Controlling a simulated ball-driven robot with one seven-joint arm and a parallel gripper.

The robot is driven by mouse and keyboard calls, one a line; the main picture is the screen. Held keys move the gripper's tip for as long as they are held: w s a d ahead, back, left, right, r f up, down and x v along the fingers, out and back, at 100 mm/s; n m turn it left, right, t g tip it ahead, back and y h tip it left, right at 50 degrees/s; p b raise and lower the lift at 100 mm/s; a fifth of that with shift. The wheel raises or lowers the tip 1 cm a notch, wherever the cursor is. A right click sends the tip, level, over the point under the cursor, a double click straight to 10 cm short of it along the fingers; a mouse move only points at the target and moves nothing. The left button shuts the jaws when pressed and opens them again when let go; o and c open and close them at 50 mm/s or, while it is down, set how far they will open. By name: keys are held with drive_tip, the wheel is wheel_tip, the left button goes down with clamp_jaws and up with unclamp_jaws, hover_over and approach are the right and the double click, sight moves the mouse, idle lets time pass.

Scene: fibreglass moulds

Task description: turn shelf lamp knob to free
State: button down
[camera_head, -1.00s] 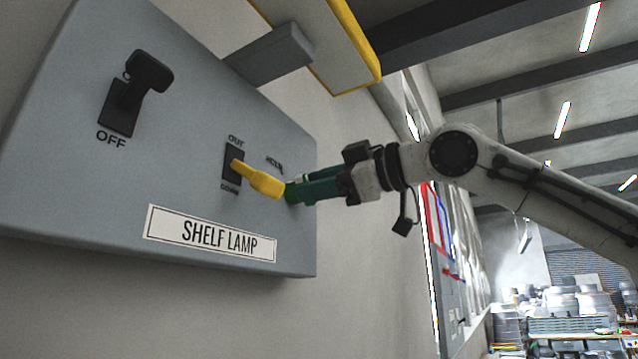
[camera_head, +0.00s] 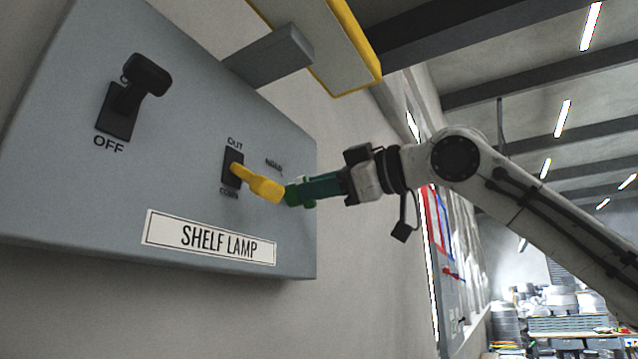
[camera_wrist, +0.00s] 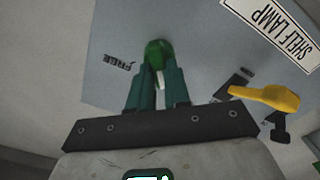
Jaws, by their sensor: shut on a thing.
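The grey panel (camera_head: 200,120) carries a SHELF LAMP plate (camera_head: 208,237) and fills the left of the head view. A small green knob (camera_head: 293,194) sits near its right side; it also shows in the wrist view (camera_wrist: 157,52). My gripper (camera_head: 304,190) has its dark green fingers closed on this knob from both sides, seen clearly in the wrist view (camera_wrist: 157,78). A pale mark shows on the knob between the fingers. A label reading FREE (camera_wrist: 119,62) lies beside the knob in the wrist view. The knob's exact setting is hard to tell.
A yellow lever (camera_head: 258,184) sticks out close to my fingers, between labels above and below it. A black lever (camera_head: 146,75) above OFF stands farther left. A grey bar and yellow-edged beam (camera_head: 330,50) hang above the panel.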

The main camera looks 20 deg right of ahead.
drive_tip(key=shift+w+d+r+m+p, duration=0.1)
drive_tip(key=shift+m+p, duration=0.15)
drive_tip(key=shift+m, duration=2.45)
drive_tip(key=shift+d+f+m+p, duration=0.1)
drive_tip(key=shift+m+p, duration=0.15)
drive_tip(key=shift+m, duration=2.45)
drive_tip(key=shift+w+d+r+m+p, duration=0.1)
drive_tip(key=shift+m+p, duration=0.15)
drive_tip(key=shift+m, duration=2.45)
drive_tip(key=c, duration=1.1)
unclamp_jaws()
drive_tip(key=b+v, duration=0.3)
drive_tip(key=v, duration=0.7)
drive_tip(key=shift+s+d+b, duration=0.25)
drive_tip(key=shift+s+b, duration=0.05)
drive_tip(key=shift+b, duration=0.05)
